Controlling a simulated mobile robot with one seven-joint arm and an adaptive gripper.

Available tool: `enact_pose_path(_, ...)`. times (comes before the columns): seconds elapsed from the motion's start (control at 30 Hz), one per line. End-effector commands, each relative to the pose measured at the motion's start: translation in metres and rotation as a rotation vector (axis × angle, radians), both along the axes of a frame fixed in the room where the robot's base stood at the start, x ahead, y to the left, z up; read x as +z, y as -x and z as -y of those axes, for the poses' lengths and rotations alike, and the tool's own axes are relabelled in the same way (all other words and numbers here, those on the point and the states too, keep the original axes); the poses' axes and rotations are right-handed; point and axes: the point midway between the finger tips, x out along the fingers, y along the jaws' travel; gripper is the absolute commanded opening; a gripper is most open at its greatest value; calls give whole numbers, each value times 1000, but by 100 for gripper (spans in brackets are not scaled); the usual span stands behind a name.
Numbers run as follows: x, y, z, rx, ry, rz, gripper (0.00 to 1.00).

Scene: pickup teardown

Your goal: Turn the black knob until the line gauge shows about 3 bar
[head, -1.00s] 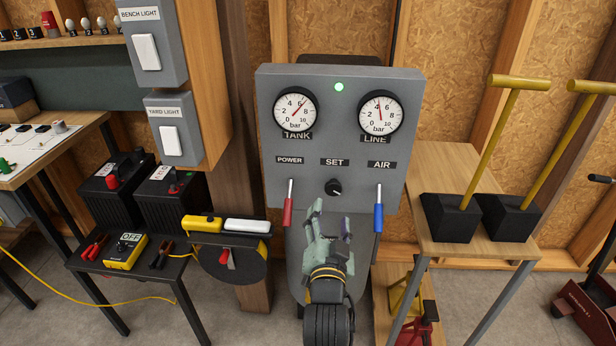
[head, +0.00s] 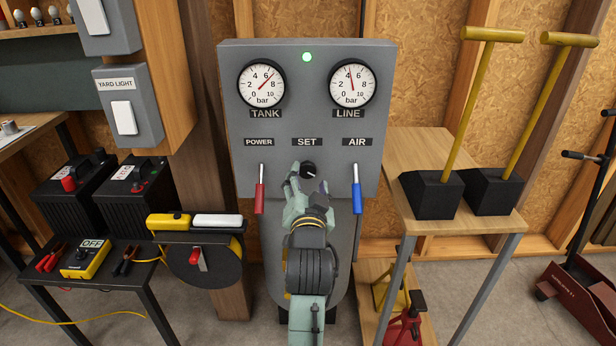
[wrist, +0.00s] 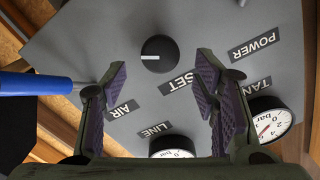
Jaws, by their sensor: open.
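The black knob (head: 308,168) sits below the SET label on the grey panel (head: 235,130). In the wrist view the knob (wrist: 159,54) shows a white line pointing left. My gripper (head: 306,184) is open just in front of and below the knob in the head view. In the wrist view its fingers (wrist: 155,82) are spread, with the knob beyond the tips and nothing between the pads. I cannot tell whether a fingertip touches it. The line gauge (head: 352,84) has its needle nearly upright, between 4 and 6. The tank gauge (head: 261,84) reads about 6 or a little above.
A red POWER lever (head: 260,190) and a blue AIR lever (head: 356,190) flank the knob. The blue one shows close at left in the wrist view (wrist: 35,85). A green lamp (head: 307,57) glows on top. A wooden table (head: 430,150) stands right, a cable reel (head: 205,262) left.

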Motion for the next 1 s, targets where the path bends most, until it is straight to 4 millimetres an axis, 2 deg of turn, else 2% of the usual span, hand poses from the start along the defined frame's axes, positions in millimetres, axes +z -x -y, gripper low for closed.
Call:
enact_pose_path(0.1, 2, -20, 0, 1, 0, -1, 55)
enact_pose_path(0.23, 1, -34, 0, 1, 0, -1, 55)
enact_pose_path(0.63, 0, -41, 0, 0, 0, 0, 55)
enact_pose_path(1.0, 0, -40, 0, 0, 0, 0, 30)
